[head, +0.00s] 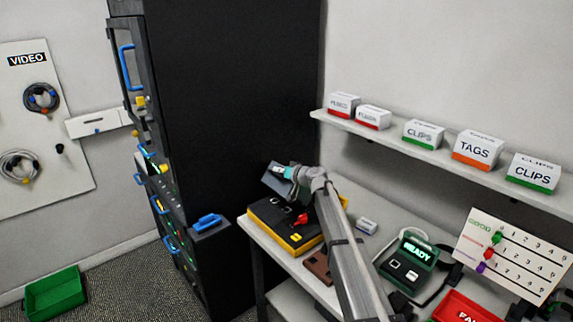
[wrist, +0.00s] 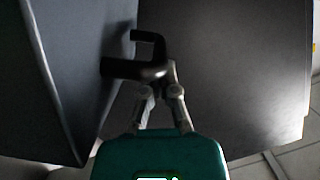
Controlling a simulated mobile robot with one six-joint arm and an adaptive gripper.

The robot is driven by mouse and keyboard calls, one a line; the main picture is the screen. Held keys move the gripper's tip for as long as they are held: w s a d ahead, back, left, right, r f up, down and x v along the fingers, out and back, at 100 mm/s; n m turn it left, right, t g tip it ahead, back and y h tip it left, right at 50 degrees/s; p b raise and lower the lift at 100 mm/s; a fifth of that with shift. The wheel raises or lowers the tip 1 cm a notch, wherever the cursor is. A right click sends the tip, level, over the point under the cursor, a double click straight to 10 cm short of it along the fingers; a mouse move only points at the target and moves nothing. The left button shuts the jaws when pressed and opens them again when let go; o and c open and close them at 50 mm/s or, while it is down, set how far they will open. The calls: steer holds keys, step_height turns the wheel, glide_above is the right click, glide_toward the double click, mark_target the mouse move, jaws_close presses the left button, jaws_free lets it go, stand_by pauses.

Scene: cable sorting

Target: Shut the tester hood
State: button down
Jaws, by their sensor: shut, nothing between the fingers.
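A black case with yellow edges (head: 262,213) sits on the table. A grey-blue panel (head: 273,185) stands tilted up above its far side; it looks like the raised hood. My gripper (head: 287,172) is at this panel's upper right, and the head view does not show whether they touch. In the wrist view my fingers (wrist: 168,72) are shut and empty. They meet at a black bent bar (wrist: 128,69) in front of a large dark panel (wrist: 235,70); contact is unclear. Another grey panel (wrist: 60,75) slants along the left.
A tall black cabinet (head: 235,90) stands behind the table. A device reading READY (head: 418,253) and a red tray (head: 465,308) are at the right. A shelf (head: 400,143) with labelled boxes runs above. A green bin (head: 55,295) is on the floor.

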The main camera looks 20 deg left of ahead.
steer(key=s+a+f+n+t+h+b, duration=0.1)
steer(key=s+a+f+n+b, duration=0.3)
steer(key=s+f+b, duration=0.3)
steer(key=shift+f+t, duration=0.3)
steer(key=shift+f, duration=0.15)
steer(key=shift+r+p, duration=0.2)
steer(key=shift+p, duration=0.15)
steer(key=s+d+r+p, duration=0.6)
steer(key=d, duration=0.2)
stand_by(0.8)
steer(key=shift+a+f, duration=0.1)
stand_by(0.5)
